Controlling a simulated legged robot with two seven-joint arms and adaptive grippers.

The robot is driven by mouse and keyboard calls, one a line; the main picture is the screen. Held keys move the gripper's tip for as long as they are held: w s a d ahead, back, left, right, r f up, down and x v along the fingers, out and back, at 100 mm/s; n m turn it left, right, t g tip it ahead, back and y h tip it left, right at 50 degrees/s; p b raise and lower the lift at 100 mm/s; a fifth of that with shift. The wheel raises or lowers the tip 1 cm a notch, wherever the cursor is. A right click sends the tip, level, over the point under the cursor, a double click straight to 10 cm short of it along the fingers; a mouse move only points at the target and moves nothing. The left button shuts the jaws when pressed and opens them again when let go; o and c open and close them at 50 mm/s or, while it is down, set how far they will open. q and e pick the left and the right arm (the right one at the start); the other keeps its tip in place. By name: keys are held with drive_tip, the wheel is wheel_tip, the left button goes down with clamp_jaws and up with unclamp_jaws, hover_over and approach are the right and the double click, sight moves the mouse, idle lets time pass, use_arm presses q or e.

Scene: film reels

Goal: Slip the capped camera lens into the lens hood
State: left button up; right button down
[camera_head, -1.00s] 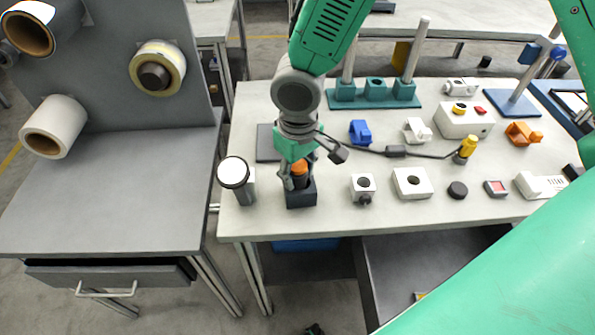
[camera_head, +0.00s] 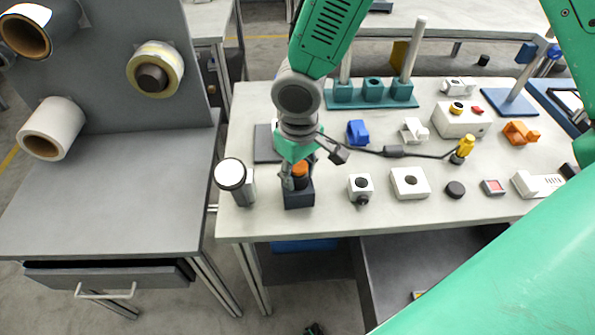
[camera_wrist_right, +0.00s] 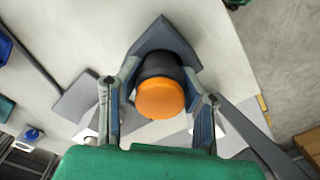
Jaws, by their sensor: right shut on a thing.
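The capped camera lens is a dark cylinder with an orange cap (camera_head: 300,170); the cap also shows in the right wrist view (camera_wrist_right: 160,98). My right gripper (camera_head: 299,179) points down over it. Its two fingers (camera_wrist_right: 160,85) are shut on the lens, one on each side. The dark blue square block (camera_head: 299,199), apparently the lens hood, stands on the table directly under the lens. Its corner also shows behind the lens in the right wrist view (camera_wrist_right: 165,38). The lens looks upright, with its lower end hidden, so its depth in the block cannot be told. My left gripper is out of view.
A white-topped cylinder (camera_head: 231,174) stands close to the left of the block. A dark flat plate (camera_head: 266,143) lies behind it. The table's front edge (camera_head: 330,236) is close.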

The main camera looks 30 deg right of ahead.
sight(299, 166)
drive_tip(key=shift+s+f+b, duration=0.1)
drive_tip(key=shift+f+b, duration=0.25)
drive_tip(key=shift+f, duration=0.2)
drive_tip(key=c, duration=1.4)
unclamp_jaws()
drive_tip(key=shift+o, duration=0.2)
drive_tip(key=shift+f, duration=0.1)
wheel_tip(299, 166, up, 11)
drive_tip(key=p, duration=1)
drive_tip(key=shift+p, duration=0.4)
